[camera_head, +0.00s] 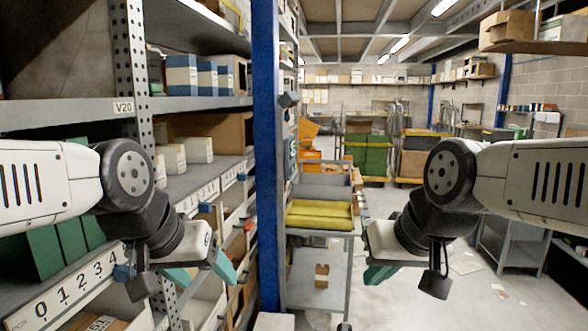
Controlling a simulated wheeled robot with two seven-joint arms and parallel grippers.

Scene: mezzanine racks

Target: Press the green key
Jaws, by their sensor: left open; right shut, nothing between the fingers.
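I cannot make out a green key anywhere in this view. My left gripper (203,275), with teal fingers, is open in front of the lower rack shelves at the left. My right gripper (378,273) is shut and empty, in front of the grey trolley's right side. Both grippers hang in the air, apart from the things behind them. A shelf label strip (70,290) with the numbers 0 to 4 is at the lower left. Small fittings near the blue post (267,150) are too small to read.
A metal rack (60,114) with boxes fills the left side. A grey trolley (320,232) with yellow-green items stands at the centre. Green bins (368,155) are farther back. Open concrete floor (490,290) lies at the right, with a grey table (512,250) there.

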